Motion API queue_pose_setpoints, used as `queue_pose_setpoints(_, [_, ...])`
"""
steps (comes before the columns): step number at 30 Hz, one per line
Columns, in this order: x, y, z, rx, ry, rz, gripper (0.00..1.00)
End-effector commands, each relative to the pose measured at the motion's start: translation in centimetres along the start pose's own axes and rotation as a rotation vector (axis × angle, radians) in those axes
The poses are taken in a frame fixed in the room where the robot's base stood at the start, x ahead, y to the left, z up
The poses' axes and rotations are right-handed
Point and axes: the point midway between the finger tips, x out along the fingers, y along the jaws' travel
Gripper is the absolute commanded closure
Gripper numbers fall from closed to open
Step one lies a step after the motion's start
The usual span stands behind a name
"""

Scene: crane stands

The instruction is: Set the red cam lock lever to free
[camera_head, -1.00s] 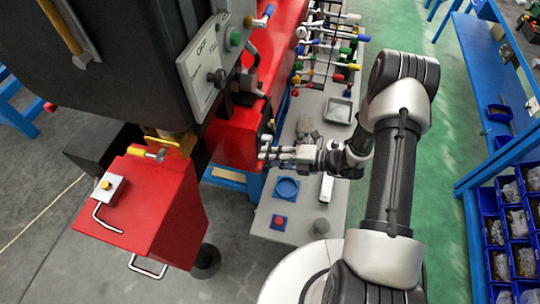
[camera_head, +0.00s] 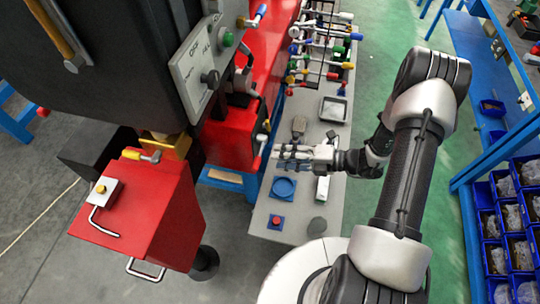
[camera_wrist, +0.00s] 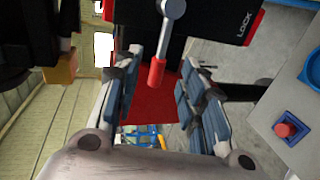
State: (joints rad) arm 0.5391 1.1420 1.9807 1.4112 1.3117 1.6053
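The red cam lock lever is a silver arm with a red grip (camera_wrist: 157,72), hanging from a round pivot in the wrist view. A dark plate marked LOCK (camera_wrist: 245,25) lies to its right. In the head view, a red-tipped lever (camera_head: 257,163) shows on the side of the red machine. My gripper (camera_head: 277,153) is beside it, to the right. In the wrist view, my gripper (camera_wrist: 157,85) is open, with one finger on each side of the red grip. Gaps show on both sides, so the fingers do not grip it.
A red machine body (camera_head: 228,140) stands left of my gripper. A grey bench (camera_head: 318,190) lies below and right, with a blue dish (camera_head: 283,188), a red button box (camera_head: 277,221) and a metal tray (camera_head: 333,109). Several coloured levers stand on a rack (camera_head: 322,50) behind.

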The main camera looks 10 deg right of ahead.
Motion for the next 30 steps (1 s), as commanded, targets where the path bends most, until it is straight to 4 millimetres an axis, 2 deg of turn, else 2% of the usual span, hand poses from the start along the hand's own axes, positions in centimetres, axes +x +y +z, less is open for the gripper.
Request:
queue_pose_setpoints(3, [-2.6,0.0,0.1,-0.001,-0.004,0.0,0.62])
queue_pose_setpoints(10, [-5.4,0.0,0.0,0.0,-0.001,0.001,0.62])
queue_pose_setpoints(30, [-5.8,0.1,-0.1,-0.009,0.005,-0.002,0.62])
